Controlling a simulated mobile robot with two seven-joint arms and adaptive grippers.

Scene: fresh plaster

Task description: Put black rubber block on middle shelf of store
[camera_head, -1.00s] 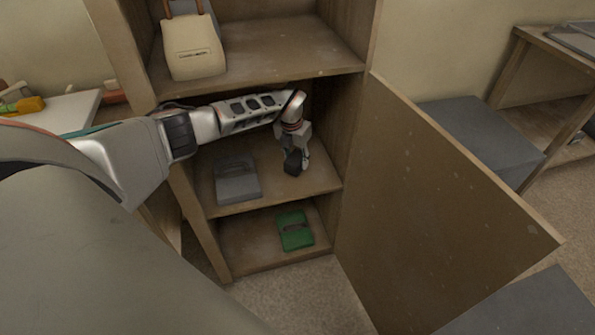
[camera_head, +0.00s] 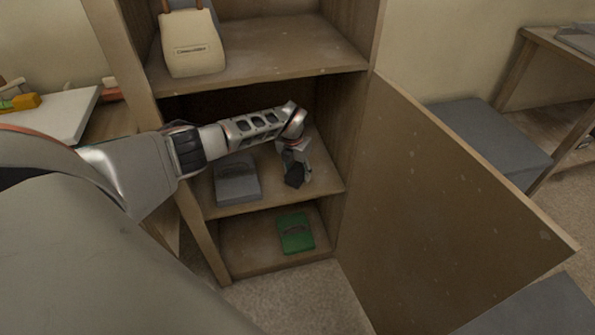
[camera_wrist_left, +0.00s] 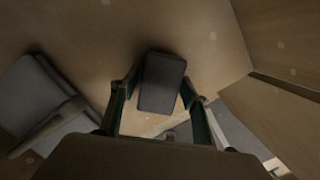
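The black rubber block (camera_head: 294,174) is between the fingers of my left gripper (camera_head: 297,168), inside the middle compartment of the open wooden store. In the left wrist view the dark block (camera_wrist_left: 161,83) sits between the two fingertips, which close in on its sides. The gripper looks shut on it. The block is over the right part of the middle shelf (camera_head: 270,193); I cannot tell whether it touches the board. My left arm reaches in from the left and hides part of the compartment. My right gripper is not in view.
A grey case (camera_head: 237,184) stands on the middle shelf, left of the block. A green object (camera_head: 295,233) lies on the bottom shelf, and a cream appliance (camera_head: 192,45) stands on the upper shelf. The store's door (camera_head: 440,190) is swung open to the right.

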